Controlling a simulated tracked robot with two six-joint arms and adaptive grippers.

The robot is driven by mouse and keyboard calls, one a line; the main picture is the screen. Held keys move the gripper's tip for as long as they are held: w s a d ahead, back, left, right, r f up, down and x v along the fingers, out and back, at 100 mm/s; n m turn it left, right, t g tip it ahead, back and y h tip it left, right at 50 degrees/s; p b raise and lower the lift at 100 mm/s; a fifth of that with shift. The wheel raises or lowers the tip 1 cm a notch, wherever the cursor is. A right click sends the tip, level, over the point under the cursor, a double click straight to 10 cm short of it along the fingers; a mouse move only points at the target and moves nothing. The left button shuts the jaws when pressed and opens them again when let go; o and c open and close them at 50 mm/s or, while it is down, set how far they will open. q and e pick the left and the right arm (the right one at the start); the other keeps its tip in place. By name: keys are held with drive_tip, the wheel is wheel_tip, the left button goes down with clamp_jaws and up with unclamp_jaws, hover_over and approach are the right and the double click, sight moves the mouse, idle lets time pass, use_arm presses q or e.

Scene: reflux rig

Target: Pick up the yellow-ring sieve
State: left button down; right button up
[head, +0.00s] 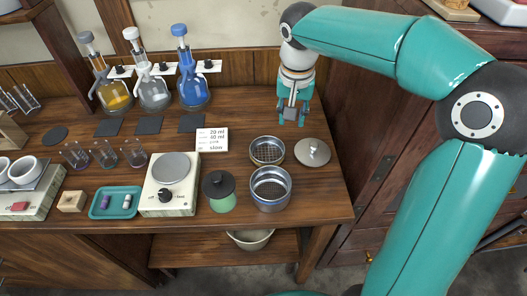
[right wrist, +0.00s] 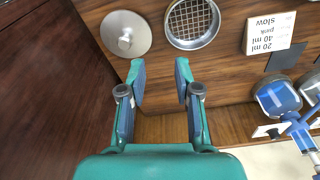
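Two round metal sieves stand on the wooden bench in the head view: a shallow one (head: 267,151) at the back and a taller, possibly stacked one (head: 271,190) in front. My right gripper (head: 291,116) is above the bench's back edge, behind and right of the back sieve. In the right wrist view its fingers (right wrist: 160,76) are apart with nothing between them. My left gripper is not in view.
A metal lid with a knob (head: 312,152) lies right of the back sieve. A recipe card (head: 212,139) stands to its left. A dark-lidded green jar (head: 220,190) and a hot plate (head: 171,184) are left of the front sieve. Flasks (head: 190,85) line the back.

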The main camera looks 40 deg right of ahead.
hover_over(284, 149)
drive_tip(key=s, duration=0.2)
drive_tip(key=f, duration=0.5)
drive_tip(key=a+f, duration=0.1)
drive_tip(key=f, duration=0.2)
drive_tip(key=shift+f, duration=0.15)
drive_tip(key=shift+w+d+f+p, duration=0.1)
drive_tip(key=shift+w+f+p, duration=0.15)
drive_tip(key=shift+f, duration=1.25)
drive_tip(key=shift+w+f+p, duration=0.15)
drive_tip(key=shift+f+p, duration=0.05)
drive_tip(key=shift+f, duration=1.3)
clamp_jaws()
